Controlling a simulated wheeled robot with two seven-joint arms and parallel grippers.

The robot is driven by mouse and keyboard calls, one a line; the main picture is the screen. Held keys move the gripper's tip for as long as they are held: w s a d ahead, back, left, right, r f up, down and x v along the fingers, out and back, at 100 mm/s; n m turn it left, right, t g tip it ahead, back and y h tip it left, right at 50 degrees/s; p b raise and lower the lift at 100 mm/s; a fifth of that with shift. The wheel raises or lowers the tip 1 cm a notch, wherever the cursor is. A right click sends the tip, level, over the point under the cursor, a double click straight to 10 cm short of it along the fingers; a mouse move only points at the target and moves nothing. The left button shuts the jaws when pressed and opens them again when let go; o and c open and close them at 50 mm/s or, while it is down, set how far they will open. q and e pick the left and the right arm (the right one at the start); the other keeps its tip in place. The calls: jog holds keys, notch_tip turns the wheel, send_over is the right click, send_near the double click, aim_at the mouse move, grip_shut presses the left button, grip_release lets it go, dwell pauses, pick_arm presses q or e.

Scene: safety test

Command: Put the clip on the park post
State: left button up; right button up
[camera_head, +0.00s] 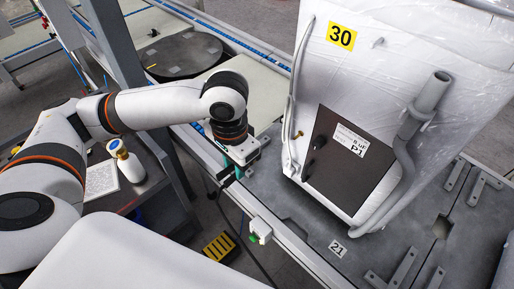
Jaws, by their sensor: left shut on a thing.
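My left arm comes in from the left, and its gripper (241,158) is at the rail edge, left of the white-wrapped unit (400,50). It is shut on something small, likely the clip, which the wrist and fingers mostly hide. A small teal piece (238,172) shows just under the fingers; I cannot tell whether it is part of the clip. A small brass-coloured fitting (298,135) sticks out by the unit's left edge, right of the gripper and apart from it. I cannot make out which thing is the park post. My right gripper is not in view.
The unit bears a yellow 30 label (341,36) and a dark panel marked P1 (340,165). It stands on a grey plate (300,215). A box with a green button (260,230) sits on the front rail.

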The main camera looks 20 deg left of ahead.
aim_at(218, 177)
pick_arm(q)
jog(key=shift+s+a, duration=0.25)
jog(key=shift+s, duration=0.35)
jog(key=shift+s+a, duration=0.2)
jog(key=shift+s, duration=0.35)
jog(key=shift+s+a, duration=0.2)
jog(key=shift+s, duration=0.3)
jog(key=shift+s+a, duration=0.15)
jog(key=shift+s, duration=0.3)
jog(key=shift+s+a+p, duration=0.3)
jog(key=shift+s+p, duration=0.5)
jog(key=shift+p, duration=0.05)
jog(key=shift+s+a+p, duration=0.25)
jog(key=shift+s+p, duration=0.55)
jog(key=shift+w, duration=0.15)
